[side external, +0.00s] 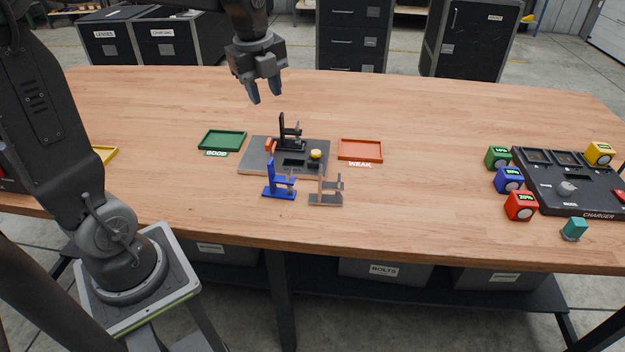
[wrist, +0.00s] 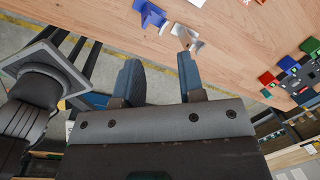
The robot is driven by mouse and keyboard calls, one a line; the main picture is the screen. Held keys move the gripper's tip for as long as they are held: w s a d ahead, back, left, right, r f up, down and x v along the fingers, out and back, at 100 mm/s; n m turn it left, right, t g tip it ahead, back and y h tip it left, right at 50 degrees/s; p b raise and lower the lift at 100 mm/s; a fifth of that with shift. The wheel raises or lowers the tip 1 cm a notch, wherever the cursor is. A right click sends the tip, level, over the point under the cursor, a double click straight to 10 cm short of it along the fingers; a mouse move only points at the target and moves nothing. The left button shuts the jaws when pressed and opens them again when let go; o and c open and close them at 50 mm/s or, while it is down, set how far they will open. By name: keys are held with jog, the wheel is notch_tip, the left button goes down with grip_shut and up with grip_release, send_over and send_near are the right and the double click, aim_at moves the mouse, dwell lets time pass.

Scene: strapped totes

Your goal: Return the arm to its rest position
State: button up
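My gripper (side external: 266,92) hangs above the wooden table, behind and to the left of the grey fixture board. Its two blue-grey fingers point down and are spread apart. In the wrist view my gripper (wrist: 160,80) shows a clear gap between the fingers with nothing held there. It touches nothing on the table. My arm reaches in from the left of the side view, and its middle part runs out of the top of that picture.
A grey board (side external: 255,158) holds a black stand (side external: 290,133). Blue (side external: 278,181) and tan (side external: 327,190) stands are in front. Green (side external: 222,140) and orange (side external: 361,150) trays flank it. A charger (side external: 575,183) with coloured blocks is right. The table's back stretch is clear.

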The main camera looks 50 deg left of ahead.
jog(key=s+d+n+t, duration=0.4)
jog(key=s+d+n, duration=0.8)
jog(key=n, duration=0.7)
jog(key=shift+s+f+h, duration=0.2)
jog(key=shift+s+h, duration=0.1)
jog(key=shift+s, duration=0.9)
